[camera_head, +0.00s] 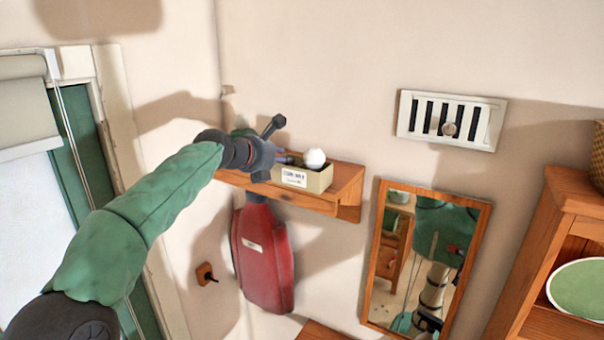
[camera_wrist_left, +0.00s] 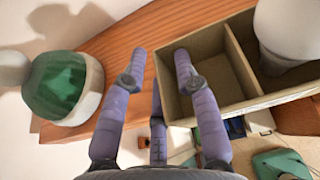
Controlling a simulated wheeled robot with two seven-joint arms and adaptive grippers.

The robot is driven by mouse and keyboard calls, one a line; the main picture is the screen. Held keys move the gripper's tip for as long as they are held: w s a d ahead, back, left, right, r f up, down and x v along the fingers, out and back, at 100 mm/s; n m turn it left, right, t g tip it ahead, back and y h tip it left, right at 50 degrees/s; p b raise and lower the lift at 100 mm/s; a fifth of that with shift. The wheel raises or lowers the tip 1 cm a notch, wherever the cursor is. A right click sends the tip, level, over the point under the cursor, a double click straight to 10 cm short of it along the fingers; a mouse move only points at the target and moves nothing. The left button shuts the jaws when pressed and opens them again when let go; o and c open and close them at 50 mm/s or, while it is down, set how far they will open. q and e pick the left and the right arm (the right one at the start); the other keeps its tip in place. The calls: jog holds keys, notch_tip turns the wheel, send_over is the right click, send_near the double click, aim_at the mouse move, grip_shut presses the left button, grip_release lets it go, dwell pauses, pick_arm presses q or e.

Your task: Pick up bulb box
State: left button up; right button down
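The bulb box (camera_head: 320,182) is a small tan open box with a white label on its front. It sits on the wooden wall shelf (camera_head: 348,186), with a round white bulb (camera_head: 314,158) sticking out of its top. My left gripper (camera_head: 283,158) is at the box's left end. In the left wrist view the box (camera_wrist_left: 207,52) has a divider, and the white bulb (camera_wrist_left: 290,30) is in the right compartment. There my left gripper (camera_wrist_left: 160,62) has its purple fingers apart, one left of the box and one over its left compartment. Contact is unclear. My right gripper is out of sight.
A green and white rounded object (camera_wrist_left: 66,88) stands on the shelf left of the fingers. A red object (camera_head: 264,258) hangs below the shelf. A mirror (camera_head: 424,262), a vent (camera_head: 450,120) and a wooden cabinet (camera_head: 570,200) are to the right. A window is at left.

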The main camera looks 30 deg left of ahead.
pick_arm(q)
jog(key=shift+s, duration=0.15)
grip_shut()
jog(key=shift+r, duration=0.15)
jog(key=shift+r, duration=0.75)
jog(key=s+d+r, duration=0.6)
jog(key=s+r, duration=0.5)
jog(key=s, duration=0.1)
jog(key=shift+s+d, duration=0.2)
